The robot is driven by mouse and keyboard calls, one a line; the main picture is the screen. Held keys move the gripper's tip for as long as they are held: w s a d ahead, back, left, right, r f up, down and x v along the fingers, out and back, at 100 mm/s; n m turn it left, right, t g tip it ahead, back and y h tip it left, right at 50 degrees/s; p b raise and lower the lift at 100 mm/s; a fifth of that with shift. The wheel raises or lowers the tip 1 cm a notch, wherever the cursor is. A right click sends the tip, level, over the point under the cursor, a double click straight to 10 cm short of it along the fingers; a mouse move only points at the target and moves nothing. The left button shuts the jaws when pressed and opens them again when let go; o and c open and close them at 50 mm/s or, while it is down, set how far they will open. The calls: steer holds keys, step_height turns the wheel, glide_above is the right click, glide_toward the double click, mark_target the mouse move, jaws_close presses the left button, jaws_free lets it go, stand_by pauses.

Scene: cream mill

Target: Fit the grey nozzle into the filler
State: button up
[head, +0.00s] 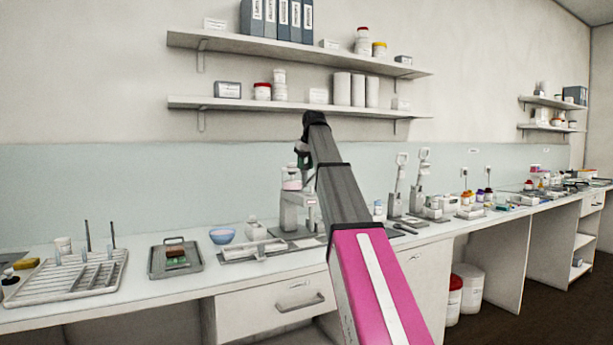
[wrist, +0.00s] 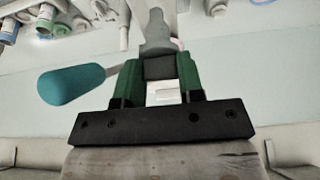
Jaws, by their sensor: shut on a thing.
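The grey nozzle (wrist: 157,32) is held between the green fingers of my gripper (wrist: 158,70) in the wrist view, its narrow end pointing away from the palm. The filler (head: 293,212) is a pale machine with a pink band, standing on the bench behind my arm in the head view. My gripper (head: 303,160) is mostly hidden by my arm there, at the filler's upper part. A teal handle (wrist: 72,85) on a grey rod lies just left of the fingers in the wrist view. I cannot tell whether the nozzle touches the filler.
A shallow tray (head: 252,250), a blue bowl (head: 222,236) and a white bottle (head: 254,229) stand left of the filler. Two grey stands (head: 397,192) are to the right. Shelves (head: 290,104) with jars run above. Clear bench lies along the front edge.

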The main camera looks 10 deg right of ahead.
steer(key=shift+s+d+r, duration=0.25)
steer(key=shift+d+r, duration=0.05)
steer(key=shift+d, duration=0.2)
steer(key=shift+f, duration=0.1)
steer(key=shift+f, duration=0.1)
step_height(320, 180, down, 9)
steer(key=shift+f, duration=0.15)
stand_by(1.5)
steer(key=o, duration=1.1)
steer(key=shift+c, duration=0.2)
